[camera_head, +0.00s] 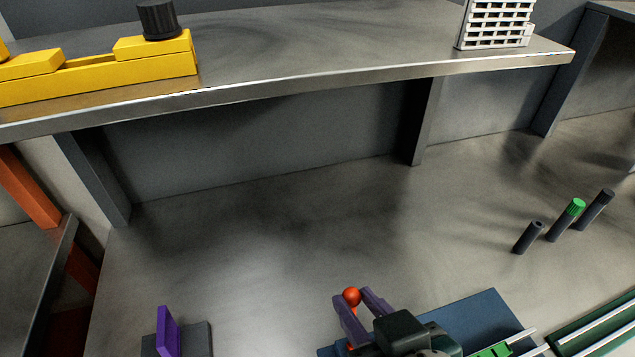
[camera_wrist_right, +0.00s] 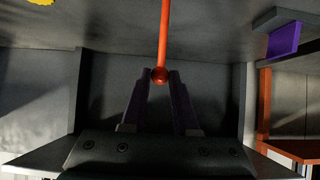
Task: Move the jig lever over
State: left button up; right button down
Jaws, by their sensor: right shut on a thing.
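The jig lever has a red ball knob (camera_head: 351,296) at its end, low in the middle of the head view. In the right wrist view its orange-red rod (camera_wrist_right: 164,35) runs from the top edge to the ball. My right gripper (camera_head: 353,300) has its purple fingers on either side of the ball, shut on it; the fingertips also show in the right wrist view (camera_wrist_right: 160,78). The blue plate (camera_head: 490,305) lies beside and partly behind my right gripper. The lever's base is hidden in the head view. My left gripper is not in view.
A purple upright piece (camera_head: 167,332) stands by a dark grey block at lower left. Several short pegs, one green-topped (camera_head: 567,219), stand at right. A raised shelf (camera_head: 330,50) crosses the back, with a yellow fixture (camera_head: 150,60) and white rack (camera_head: 495,25). The middle surface is clear.

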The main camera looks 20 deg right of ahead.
jog(key=shift+s+r, duration=0.15)
jog(key=shift+s, duration=1.35)
jog(key=shift+s, duration=0.1)
jog(key=shift+s+d, duration=0.1)
jog(key=shift+s, duration=0.65)
jog(key=c, duration=0.6)
grip_release()
